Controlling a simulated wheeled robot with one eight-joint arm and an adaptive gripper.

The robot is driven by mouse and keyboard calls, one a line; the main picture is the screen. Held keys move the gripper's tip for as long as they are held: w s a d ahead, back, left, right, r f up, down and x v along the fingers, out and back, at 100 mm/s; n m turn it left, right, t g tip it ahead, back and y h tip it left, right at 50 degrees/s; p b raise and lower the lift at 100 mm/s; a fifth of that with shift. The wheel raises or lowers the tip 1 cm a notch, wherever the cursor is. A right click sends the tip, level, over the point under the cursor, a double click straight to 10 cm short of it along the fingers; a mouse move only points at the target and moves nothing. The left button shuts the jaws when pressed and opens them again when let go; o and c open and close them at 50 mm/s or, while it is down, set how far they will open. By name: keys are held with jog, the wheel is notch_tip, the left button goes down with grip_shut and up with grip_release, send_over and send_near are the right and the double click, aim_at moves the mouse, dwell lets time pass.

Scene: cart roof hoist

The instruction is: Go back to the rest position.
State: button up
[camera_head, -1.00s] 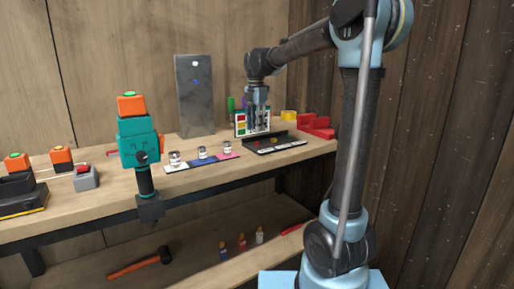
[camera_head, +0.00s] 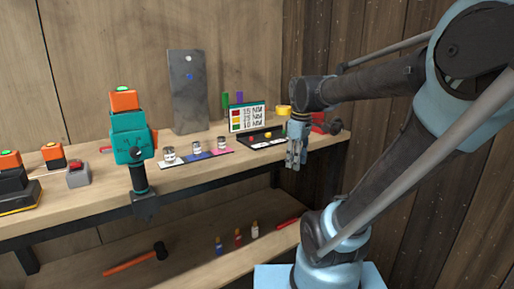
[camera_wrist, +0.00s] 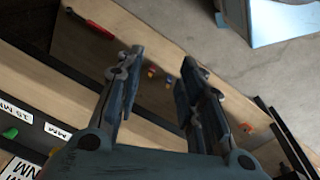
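My gripper (camera_head: 297,158) hangs with its fingers pointing down at the front edge of the workbench (camera_head: 95,205), right of the black tray. In the wrist view its two fingers (camera_wrist: 160,85) stand apart with nothing between them. The wrist view looks down past the bench edge toward the lower shelf (camera_wrist: 110,40) and the floor.
A black tray (camera_head: 262,144) with a colored label board (camera_head: 248,117) stands just left of my gripper. A teal and orange tool (camera_head: 130,140) stands further left. Small bottles (camera_head: 238,237) and a hammer (camera_head: 135,262) lie on the lower shelf.

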jog(key=s+d+f+m, duration=0.5)
jog(key=s+f+m, duration=0.5)
jog(key=s+f, duration=0.2)
jog(key=shift+f+m+t, duration=0.4)
jog(key=shift+f, duration=0.35)
jog(key=shift+o, duration=0.6)
jog(key=shift+s, duration=0.1)
notch_tip(320, 180, up, 21)
jog(key=n+g, duration=0.2)
jog(key=n, duration=0.7)
send_over(251, 137)
jog(key=s+d, duration=0.7)
jog(key=d, duration=0.1)
jog(key=shift+s+d+r, duration=0.1)
jog(key=shift+d+r, duration=0.05)
jog(key=shift+r, duration=0.05)
jog(key=w+a+n, duration=0.1)
jog(key=w+a, duration=0.1)
jog(key=w+a+r+n, duration=0.1)
jog(key=w+a, duration=0.2)
jog(key=w+a+r+n, duration=0.1)
jog(key=w+a, duration=0.1)
jog(key=a, duration=0.1)
jog(key=shift+w+r, duration=0.25)
jog(key=shift+w+a+f, duration=0.1)
jog(key=shift+w+a, duration=0.05)
jog(key=shift+f, duration=3.85)
